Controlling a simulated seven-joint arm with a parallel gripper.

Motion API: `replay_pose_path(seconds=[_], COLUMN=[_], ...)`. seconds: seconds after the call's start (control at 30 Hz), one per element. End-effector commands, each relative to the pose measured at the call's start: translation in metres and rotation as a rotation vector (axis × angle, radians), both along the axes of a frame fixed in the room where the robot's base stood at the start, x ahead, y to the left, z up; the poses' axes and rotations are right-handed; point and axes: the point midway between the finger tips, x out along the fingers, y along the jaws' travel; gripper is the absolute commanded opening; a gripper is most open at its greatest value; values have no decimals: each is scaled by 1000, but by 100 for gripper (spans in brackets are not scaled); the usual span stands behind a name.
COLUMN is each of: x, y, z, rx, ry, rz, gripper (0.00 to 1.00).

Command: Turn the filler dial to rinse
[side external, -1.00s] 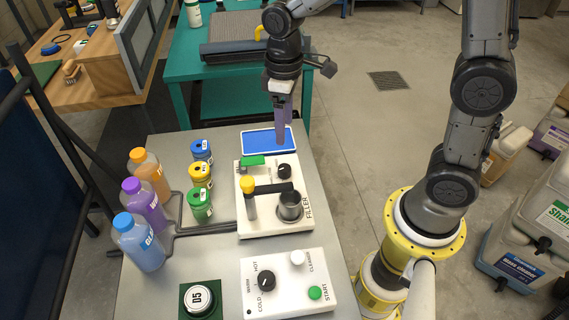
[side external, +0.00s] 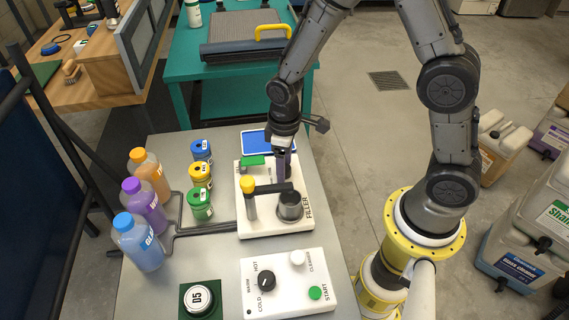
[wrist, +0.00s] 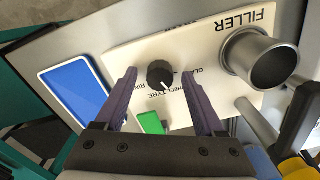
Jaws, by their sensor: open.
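The filler (side external: 271,223) is a white panel box on the grey bench, with a metal cup (side external: 290,205), a yellow-topped lever and a green block (wrist: 151,123). Its black filler dial (wrist: 160,75) shows in the wrist view, with labels around it, partly hidden by my fingers; its white pointer mark points toward the lower right there. My gripper (wrist: 166,90) is open, its purple fingers on either side of the dial, with gaps on both sides. In the side view my gripper (side external: 281,172) is low over the filler's far end and hides the dial.
A blue pad (side external: 254,139) lies behind the filler. Several capped canisters (side external: 201,176) and bottles (side external: 146,206) stand to the left. A second white panel (side external: 284,284) with a knob and buttons is in front.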

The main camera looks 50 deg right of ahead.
Motion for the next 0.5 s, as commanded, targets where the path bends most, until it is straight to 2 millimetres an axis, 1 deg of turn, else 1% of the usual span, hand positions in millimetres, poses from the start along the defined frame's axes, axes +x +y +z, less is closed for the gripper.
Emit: replay_pose_path(seconds=[0.17, 0.2, 0.37, 0.5], x=[0, 0, 0, 0], y=[0, 0, 0, 0], z=[0, 0, 0, 0], rx=[0, 0, 0, 0], ry=[1, 1, 1, 1], rz=[0, 0, 0, 0], gripper=[71, 68, 39, 14])
